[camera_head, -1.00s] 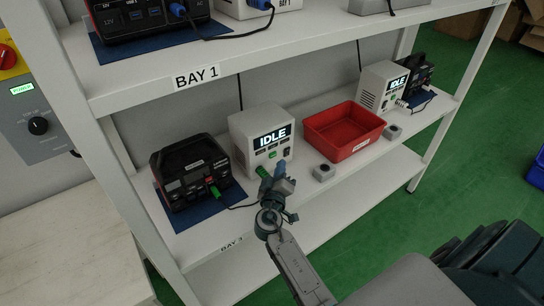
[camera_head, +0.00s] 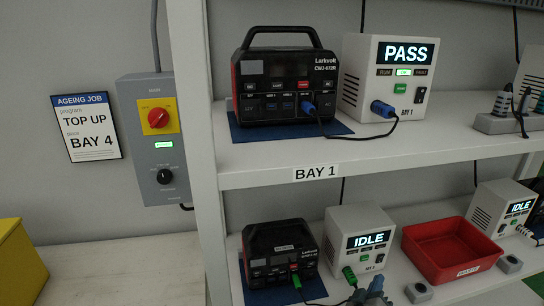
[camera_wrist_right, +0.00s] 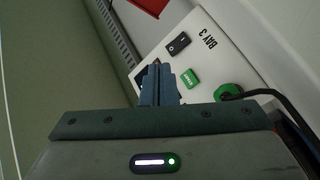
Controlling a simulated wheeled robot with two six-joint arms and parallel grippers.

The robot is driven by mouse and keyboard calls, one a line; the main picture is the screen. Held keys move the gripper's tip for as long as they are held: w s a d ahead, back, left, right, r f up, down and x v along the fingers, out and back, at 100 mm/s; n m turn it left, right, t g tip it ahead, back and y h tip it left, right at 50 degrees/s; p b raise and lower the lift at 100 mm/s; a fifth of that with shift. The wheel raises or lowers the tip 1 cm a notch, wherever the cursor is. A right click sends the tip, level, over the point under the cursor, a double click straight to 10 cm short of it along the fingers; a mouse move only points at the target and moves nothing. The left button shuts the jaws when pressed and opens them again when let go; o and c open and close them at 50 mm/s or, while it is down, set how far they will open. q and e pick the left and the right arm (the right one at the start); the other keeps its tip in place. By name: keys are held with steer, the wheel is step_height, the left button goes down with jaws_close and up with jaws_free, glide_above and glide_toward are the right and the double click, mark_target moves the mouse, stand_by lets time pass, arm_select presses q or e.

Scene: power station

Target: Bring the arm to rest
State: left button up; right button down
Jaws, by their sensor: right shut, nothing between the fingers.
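My right gripper (camera_head: 374,284) shows at the bottom edge of the head view, in front of the lower-shelf tester (camera_head: 336,246) with the IDLE screen. Its fingers (camera_wrist_right: 160,84) are shut and empty in the right wrist view. They point toward the tester's white front, labelled BAY 3 (camera_wrist_right: 210,43), with a green START button (camera_wrist_right: 190,79). A green plug (camera_wrist_right: 229,91) with a black cable sits at that tester. I cannot tell the exact gap between fingers and tester. Most of my right arm is below the head view. My left gripper is out of view.
The upper shelf (camera_head: 440,155) holds a black power station (camera_head: 285,87) and a BAY 1 tester (camera_head: 352,87) showing PASS, joined by a blue-plugged cable. The lower shelf holds another power station (camera_head: 279,255) and a red bin (camera_head: 450,250). A control box (camera_head: 158,140) hangs left.

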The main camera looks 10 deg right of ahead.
steer(key=s+d+f+m+g+y, duration=0.1)
steer(key=s+f+m+g+y, duration=0.15)
steer(key=s, duration=0.45)
steer(key=s+d+f+m+g+y, duration=0.1)
steer(key=s+d+f+g, duration=0.15)
steer(key=s, duration=0.45)
steer(key=s+a+f+n+g+y, duration=0.1)
steer(key=s+a+n+g+y, duration=0.2)
steer(key=s+a, duration=0.4)
steer(key=s+a+g+y, duration=0.2)
steer(key=s+a+y, duration=0.3)
steer(key=s, duration=0.4)
step_height(320, 180, down, 27)
steer(key=d+g, duration=0.1)
steer(key=d, duration=0.2)
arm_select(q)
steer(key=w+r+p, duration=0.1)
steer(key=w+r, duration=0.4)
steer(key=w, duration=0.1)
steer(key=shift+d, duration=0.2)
arm_select(e)
steer(key=s+f, duration=0.5)
steer(key=f, duration=0.3)
steer(key=s+f+g, duration=0.1)
steer(key=s+f, duration=0.5)
steer(key=f, duration=0.3)
steer(key=shift+s+d+f, duration=0.15)
steer(key=shift+s+d, duration=0.15)
steer(key=shift+d, duration=0.15)
